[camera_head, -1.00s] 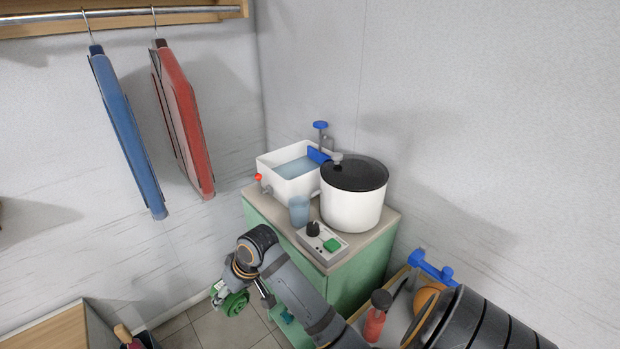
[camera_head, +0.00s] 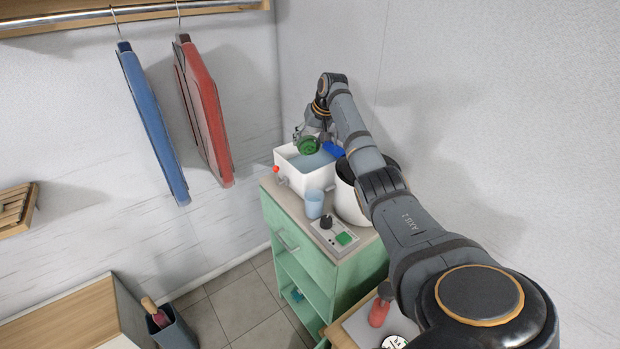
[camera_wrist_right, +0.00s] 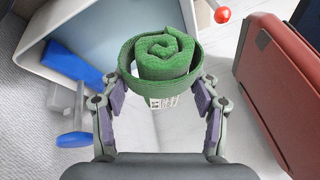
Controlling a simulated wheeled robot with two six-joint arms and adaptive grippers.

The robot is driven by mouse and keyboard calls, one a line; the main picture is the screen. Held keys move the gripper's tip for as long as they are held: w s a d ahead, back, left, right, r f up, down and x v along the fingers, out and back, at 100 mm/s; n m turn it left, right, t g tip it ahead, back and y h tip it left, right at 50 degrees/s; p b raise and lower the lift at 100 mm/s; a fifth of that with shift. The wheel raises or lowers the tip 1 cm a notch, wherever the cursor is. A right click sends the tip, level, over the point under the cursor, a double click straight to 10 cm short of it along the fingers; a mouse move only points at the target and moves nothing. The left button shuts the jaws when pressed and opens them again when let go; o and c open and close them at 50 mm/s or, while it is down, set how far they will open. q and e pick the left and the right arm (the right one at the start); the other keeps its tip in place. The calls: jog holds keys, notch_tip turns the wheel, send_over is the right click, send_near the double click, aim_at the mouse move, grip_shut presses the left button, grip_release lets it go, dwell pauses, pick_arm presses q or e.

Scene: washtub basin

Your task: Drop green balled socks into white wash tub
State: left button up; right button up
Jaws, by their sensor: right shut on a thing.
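In the right wrist view the socks (camera_wrist_right: 161,57) are a rolled green ball with a small white label. Both fingers of my right gripper (camera_wrist_right: 159,97) press on its sides. The tub's white rim (camera_wrist_right: 30,60) and bluish water show behind and to the left of the socks there. My left gripper is not in view.
A white pot with a black lid (camera_head: 349,200) stands beside the tub, partly behind my right arm. A red-knobbed tap (camera_head: 277,170) sticks out at the tub's left. Blue and red garments (camera_head: 207,110) hang at left.

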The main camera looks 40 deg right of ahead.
notch_tip(320, 180, down, 2)
jog(key=shift+s+d+f+b, duration=0.1)
jog(key=shift+d+b, duration=0.05)
jog(key=shift+b, duration=0.15)
notch_tip(320, 180, down, 10)
jog(key=shift+r+p, duration=0.2)
jog(key=shift+p, duration=0.95)
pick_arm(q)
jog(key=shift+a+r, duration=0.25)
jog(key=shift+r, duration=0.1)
pick_arm(e)
jog(key=shift+f, duration=0.15)
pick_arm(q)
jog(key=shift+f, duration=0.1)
pick_arm(e)
jog(key=shift+f, duration=0.2)
jog(key=shift+f, duration=0.4)
jog(key=o, duration=0.8)
jog(key=shift+o, duration=0.2)
jog(key=shift+r, duration=0.15)
